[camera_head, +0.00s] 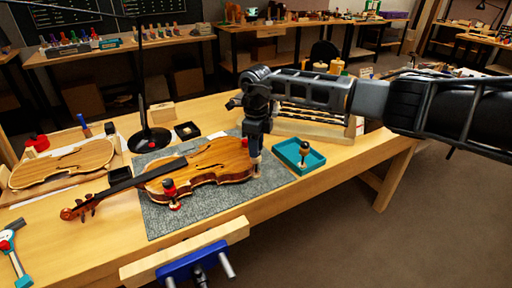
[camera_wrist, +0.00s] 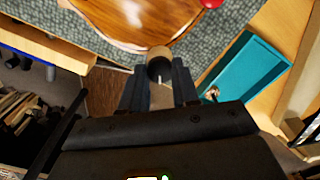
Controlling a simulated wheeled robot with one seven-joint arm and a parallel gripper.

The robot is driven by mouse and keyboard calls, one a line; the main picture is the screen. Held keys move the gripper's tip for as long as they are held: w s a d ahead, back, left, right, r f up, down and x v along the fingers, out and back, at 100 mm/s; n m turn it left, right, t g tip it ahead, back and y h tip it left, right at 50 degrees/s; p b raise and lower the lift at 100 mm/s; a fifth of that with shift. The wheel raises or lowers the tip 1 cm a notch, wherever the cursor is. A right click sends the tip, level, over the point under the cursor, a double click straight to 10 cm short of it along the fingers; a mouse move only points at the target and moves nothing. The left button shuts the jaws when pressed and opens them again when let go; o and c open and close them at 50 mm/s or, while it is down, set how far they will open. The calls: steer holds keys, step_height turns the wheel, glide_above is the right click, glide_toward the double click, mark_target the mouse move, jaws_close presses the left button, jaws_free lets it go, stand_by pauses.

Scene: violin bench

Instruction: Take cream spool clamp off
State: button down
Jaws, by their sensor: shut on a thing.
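The violin (camera_head: 208,165) lies on a grey mat, its neck pointing to the left. My gripper (camera_head: 255,158) points down at the violin's right end and is shut on the cream spool clamp (camera_wrist: 159,56). In the wrist view the clamp's round end, with a dark face, shows between the fingers of my gripper (camera_wrist: 160,88), right at the violin body's edge (camera_wrist: 130,20). I cannot tell whether the clamp still touches the wood. A red and black spool clamp (camera_head: 170,188) stands at the violin's left edge. The fingers hide much of the cream clamp.
A teal tray (camera_head: 285,152) stands right of the violin, holding a dark-topped clamp (camera_head: 304,149); the tray also shows in the wrist view (camera_wrist: 240,72). A lamp base (camera_head: 149,140) stands behind the violin. A blue vise (camera_head: 193,264) is at the bench's front edge.

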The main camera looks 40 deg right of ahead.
steer(key=shift+n, duration=0.5)
steer(key=shift+r, duration=0.1)
steer(key=c, duration=0.8)
jaws_free()
step_height(320, 180, up, 8)
steer(key=shift+f+b, duration=0.15)
steer(key=shift+b, duration=0.5)
steer(key=shift+a, duration=0.1)
